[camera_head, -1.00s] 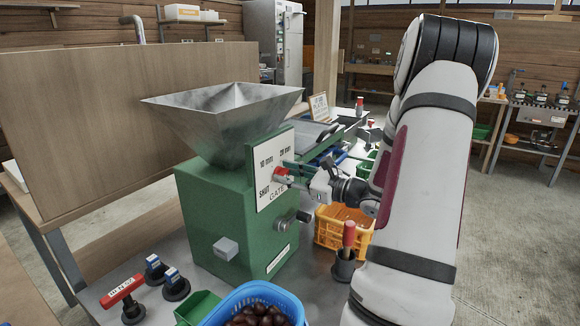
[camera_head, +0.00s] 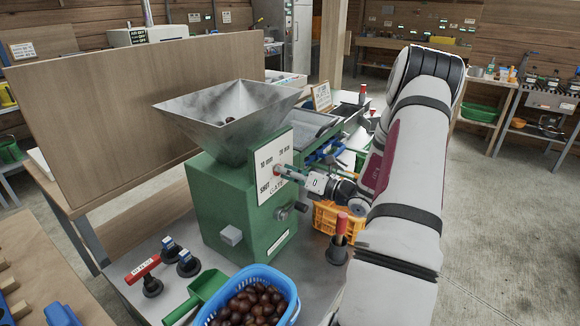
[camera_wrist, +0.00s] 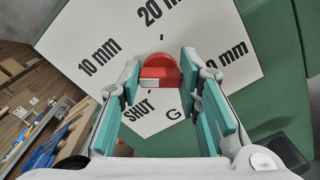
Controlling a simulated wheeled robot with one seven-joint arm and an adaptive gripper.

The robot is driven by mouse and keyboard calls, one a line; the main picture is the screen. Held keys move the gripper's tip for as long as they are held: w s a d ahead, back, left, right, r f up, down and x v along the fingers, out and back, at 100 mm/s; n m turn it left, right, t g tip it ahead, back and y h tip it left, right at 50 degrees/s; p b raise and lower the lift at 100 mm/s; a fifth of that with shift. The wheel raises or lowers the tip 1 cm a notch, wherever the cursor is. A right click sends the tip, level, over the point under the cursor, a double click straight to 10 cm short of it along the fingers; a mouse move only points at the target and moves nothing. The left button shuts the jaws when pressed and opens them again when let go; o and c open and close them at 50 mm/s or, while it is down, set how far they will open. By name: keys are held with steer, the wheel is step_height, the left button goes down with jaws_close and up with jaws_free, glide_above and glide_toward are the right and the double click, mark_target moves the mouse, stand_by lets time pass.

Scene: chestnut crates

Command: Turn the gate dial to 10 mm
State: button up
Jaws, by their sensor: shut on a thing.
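The gate dial is a red knob (camera_wrist: 160,68) on a white plate (camera_wrist: 90,65) marked SHUT, 10 mm, 20 mm and a further, partly hidden mm mark. The plate (camera_head: 268,185) is fixed to the green machine (camera_head: 225,215) under a metal hopper (camera_head: 225,125). In the head view the red knob (camera_head: 277,170) is small and partly covered. My gripper (camera_wrist: 160,80) is shut on the knob, with a teal finger on each side; it also shows in the head view (camera_head: 284,172). I cannot tell which mark the knob points to.
A blue basket (camera_head: 208,314) of chestnuts stands in front of the machine, next to a green scoop (camera_head: 207,286). A red-handled tool (camera_head: 341,228) stands upright in a holder, and an orange crate (camera_head: 325,222) sits behind it.

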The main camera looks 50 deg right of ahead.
steer(key=shift+m+p, duration=0.75)
steer(key=shift+m, duration=0.35)
steer(key=o, duration=1.1)
steer(key=shift+o, duration=0.2)
steer(key=shift+d, duration=0.1)
steer(key=s+d, duration=0.1)
steer(key=s, duration=1.1)
steer(key=shift+d, duration=0.3)
steer(key=shift+w, duration=0.1)
